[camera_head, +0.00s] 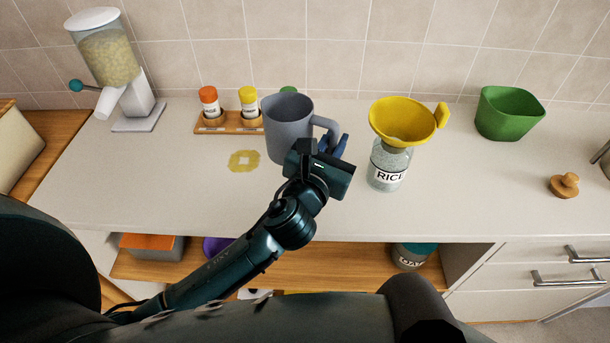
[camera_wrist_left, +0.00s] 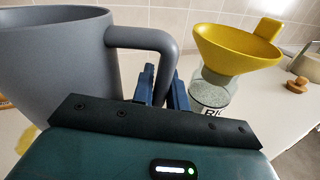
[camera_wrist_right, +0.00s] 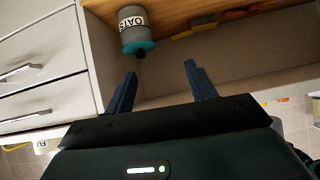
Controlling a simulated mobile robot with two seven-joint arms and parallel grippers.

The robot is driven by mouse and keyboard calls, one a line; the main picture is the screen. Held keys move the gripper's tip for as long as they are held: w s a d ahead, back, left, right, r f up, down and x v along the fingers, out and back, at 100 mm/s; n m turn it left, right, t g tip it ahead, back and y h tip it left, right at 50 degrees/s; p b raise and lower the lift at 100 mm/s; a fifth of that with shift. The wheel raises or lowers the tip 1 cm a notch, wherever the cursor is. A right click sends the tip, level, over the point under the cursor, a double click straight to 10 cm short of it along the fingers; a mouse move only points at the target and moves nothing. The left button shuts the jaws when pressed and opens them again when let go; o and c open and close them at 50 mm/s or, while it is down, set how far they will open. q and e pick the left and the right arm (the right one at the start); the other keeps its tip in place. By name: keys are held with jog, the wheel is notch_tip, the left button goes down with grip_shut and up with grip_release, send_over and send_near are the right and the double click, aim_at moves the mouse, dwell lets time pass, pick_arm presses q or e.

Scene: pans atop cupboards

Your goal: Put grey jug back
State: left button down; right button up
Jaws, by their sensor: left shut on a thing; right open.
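The grey jug (camera_head: 284,135) is upright at the middle of the counter, in front of the spice rack. Its handle points right. My left gripper (camera_head: 335,145) is shut on the jug's handle; the handle also shows between the fingers in the left wrist view (camera_wrist_left: 150,40). Whether the jug's base touches the counter I cannot tell for sure. My right gripper (camera_wrist_right: 160,85) is open and empty, low in front of the cupboard shelf. It does not show clearly in the head view.
A rice jar (camera_head: 387,170) with a yellow funnel (camera_head: 402,122) in it stands right of the jug. A spice rack (camera_head: 228,127), a dispenser (camera_head: 110,65), a green container (camera_head: 508,113) and a wooden lid (camera_head: 564,186) are around. A yellow patch (camera_head: 236,167) lies left. An oats jar (camera_wrist_right: 131,28) is on the shelf.

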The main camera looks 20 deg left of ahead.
pick_arm(q)
jog(key=shift+f+b, duration=1.65)
jog(key=shift+f, duration=2.9)
jog(key=c, duration=1.4)
grip_release()
jog(key=shift+f, duration=0.1)
